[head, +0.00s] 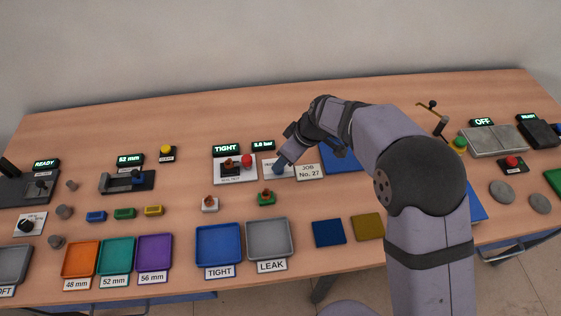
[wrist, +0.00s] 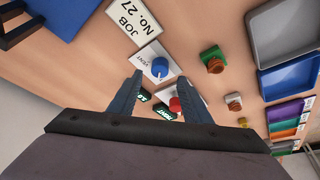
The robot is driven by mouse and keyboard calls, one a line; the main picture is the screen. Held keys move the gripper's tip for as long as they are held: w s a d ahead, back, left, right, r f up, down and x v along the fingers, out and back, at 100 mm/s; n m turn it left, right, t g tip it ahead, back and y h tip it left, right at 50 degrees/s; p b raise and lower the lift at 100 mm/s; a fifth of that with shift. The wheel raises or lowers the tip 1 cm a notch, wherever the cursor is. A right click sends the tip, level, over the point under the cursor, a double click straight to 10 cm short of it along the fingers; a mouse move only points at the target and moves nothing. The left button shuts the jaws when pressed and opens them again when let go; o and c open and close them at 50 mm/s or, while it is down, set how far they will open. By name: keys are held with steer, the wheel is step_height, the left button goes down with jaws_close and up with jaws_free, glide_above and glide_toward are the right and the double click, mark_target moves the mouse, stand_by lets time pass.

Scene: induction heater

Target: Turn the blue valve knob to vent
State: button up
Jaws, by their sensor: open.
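The blue valve knob (wrist: 160,67) sits on a small white plate (wrist: 147,58) lettered VENT in the wrist view. In the head view the knob (head: 280,167) is partly covered by my gripper. My gripper (wrist: 160,82) is open, with its two fingers on either side just short of the knob in the wrist picture. I cannot tell whether the fingers touch it. Nothing is held. A white pointer mark shows on the knob, but its exact setting is too small to read.
A tester with a red button (head: 247,161) and displays reading TIGHT (head: 227,149) and a bar value stands left of the knob. A JOB No. 27 card (head: 309,171) lies to its right. Blue TIGHT (head: 219,246) and grey LEAK (head: 269,240) trays lie in front. Green (head: 266,198) and white (head: 210,203) fittings stand nearby.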

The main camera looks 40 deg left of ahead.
steer(key=shift+p+x, duration=0.6)
steer(key=shift+x, duration=1.8)
steer(key=c, duration=1)
